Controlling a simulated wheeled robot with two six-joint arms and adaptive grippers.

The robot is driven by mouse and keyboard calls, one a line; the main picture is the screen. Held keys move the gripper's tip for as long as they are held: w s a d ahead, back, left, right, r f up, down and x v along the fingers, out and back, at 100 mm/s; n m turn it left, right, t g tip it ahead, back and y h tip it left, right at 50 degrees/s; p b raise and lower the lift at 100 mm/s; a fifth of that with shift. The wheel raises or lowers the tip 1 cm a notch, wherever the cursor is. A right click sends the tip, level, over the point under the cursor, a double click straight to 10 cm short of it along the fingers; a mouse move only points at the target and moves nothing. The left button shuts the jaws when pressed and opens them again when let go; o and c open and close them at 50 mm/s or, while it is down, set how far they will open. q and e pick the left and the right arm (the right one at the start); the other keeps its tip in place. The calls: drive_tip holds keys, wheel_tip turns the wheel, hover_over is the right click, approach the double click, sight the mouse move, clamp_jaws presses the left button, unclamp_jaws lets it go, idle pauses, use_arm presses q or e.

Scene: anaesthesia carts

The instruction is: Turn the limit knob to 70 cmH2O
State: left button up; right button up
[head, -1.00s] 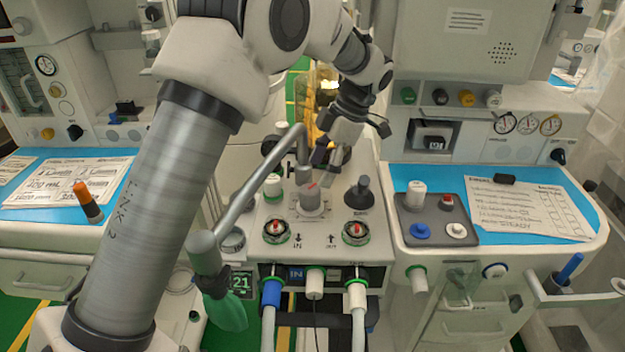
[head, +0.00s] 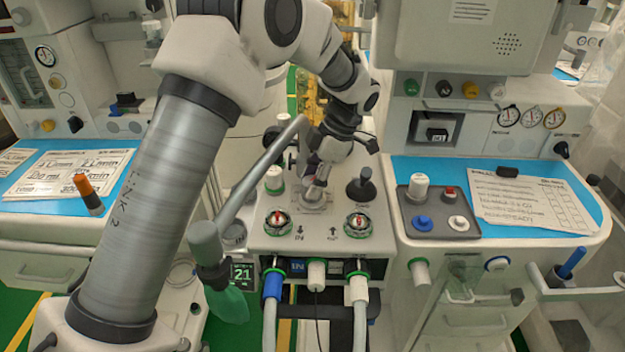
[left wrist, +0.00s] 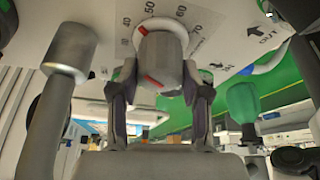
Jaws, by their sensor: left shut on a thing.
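The limit knob (left wrist: 160,58) is a grey cylinder with red marks on its side and near its base. In the left wrist view it stands between the two fingers of my left gripper (left wrist: 160,80). A printed scale (left wrist: 190,22) around its base shows 40, 50, 60 and 70. My right gripper is not in view.
A black knob (head: 361,188) stands close to the right and a green-ringed white port (head: 274,180) to the left. A grey bent tube (head: 255,180) crosses near my arm. Two round valves (head: 278,222) with red marks sit in front.

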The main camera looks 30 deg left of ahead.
use_arm(q)
drive_tip(key=shift+m, duration=0.4)
drive_tip(key=m+t+y+p, duration=0.1)
drive_tip(key=m, duration=0.1)
drive_tip(key=shift+m, duration=0.3)
drive_tip(key=m+t, duration=0.1)
drive_tip(key=m, duration=0.2)
drive_tip(key=shift+f+m, duration=0.1)
drive_tip(key=shift+m, duration=0.2)
drive_tip(key=m+t+b, duration=0.1)
drive_tip(key=m+b, duration=0.1)
drive_tip(key=m, duration=0.1)
drive_tip(key=shift+s+f+m+t, duration=0.1)
drive_tip(key=shift+m+t, duration=0.2)
drive_tip(key=shift+t, duration=0.1)
drive_tip(key=m+t+b, duration=0.1)
drive_tip(key=m+b, duration=0.1)
drive_tip(key=m, duration=0.2)
drive_tip(key=shift+t, duration=0.3)
drive_tip(key=m+b, duration=0.1)
drive_tip(key=m, duration=0.2)
drive_tip(key=shift+t+h, duration=0.4)
drive_tip(key=shift+m+t+h, duration=0.3)
drive_tip(key=shift+m+h, duration=0.1)
drive_tip(key=shift+m, duration=1.1)
